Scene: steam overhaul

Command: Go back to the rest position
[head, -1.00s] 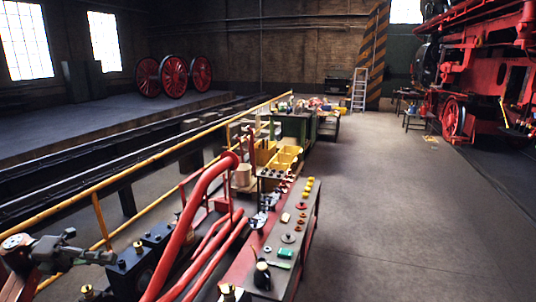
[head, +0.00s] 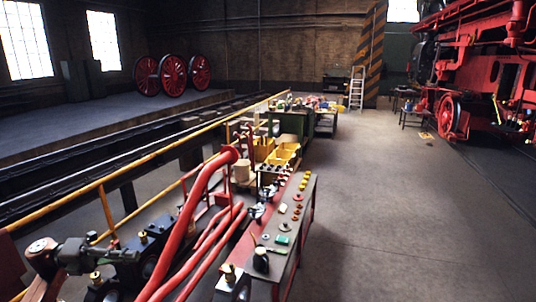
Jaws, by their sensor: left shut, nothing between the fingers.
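My left gripper (head: 108,256) is in the lower left of the head view, at the end of my dark grey and red arm. It is shut and empty. It points right, in front of dark blocks with brass fittings (head: 143,238); I cannot tell whether it touches them. My right gripper is not in view.
Thick red pipes (head: 192,225) rise close to the right of the gripper. A narrow bench (head: 285,255) holds knobs and small parts. A yellow railing (head: 150,157) runs along the left. Open floor (head: 400,220) lies right, before a red locomotive (head: 480,80).

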